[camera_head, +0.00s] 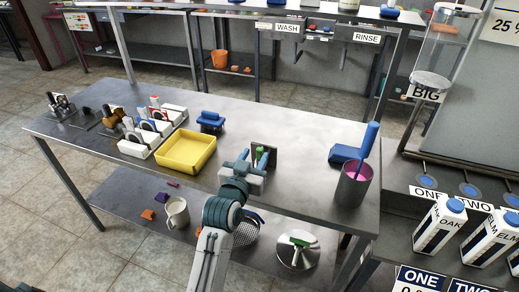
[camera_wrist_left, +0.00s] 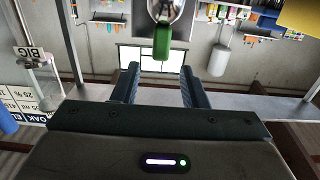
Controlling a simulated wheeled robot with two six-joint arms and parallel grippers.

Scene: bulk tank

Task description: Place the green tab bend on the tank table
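My right gripper is not in view.
A yellow tray (camera_head: 188,166) and white holders (camera_head: 135,146) stand left on the table. A metal cup with pink liquid (camera_head: 352,188) stands at the right edge. A mug (camera_head: 177,212) and round metal lid (camera_head: 298,262) are on the lower shelf.

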